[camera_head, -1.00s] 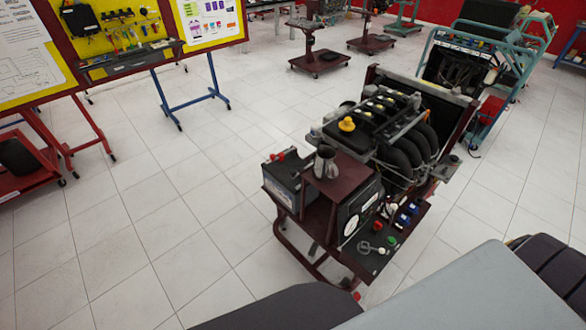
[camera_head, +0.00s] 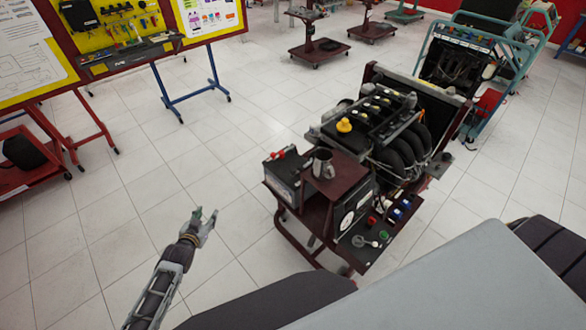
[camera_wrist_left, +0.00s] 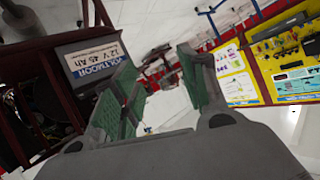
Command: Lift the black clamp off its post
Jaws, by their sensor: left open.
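The battery (camera_head: 283,172) sits at the left end of the engine stand, with small red parts on its top. In the left wrist view its labelled side (camera_wrist_left: 92,56) shows at the upper left. I cannot make out the black clamp or its post against the dark battery top. My left gripper (camera_head: 205,222) is open and empty, over the floor to the left of the stand and apart from the battery. Its two green-padded fingers (camera_wrist_left: 158,82) show spread in the left wrist view. My right gripper is in neither view.
The engine stand (camera_head: 325,183) carries a metal jug (camera_head: 323,162), an engine with a yellow cap (camera_head: 344,125) and a panel of coloured knobs (camera_head: 385,222). A display board (camera_head: 130,50) stands at the back left. The tiled floor (camera_head: 150,180) between is clear.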

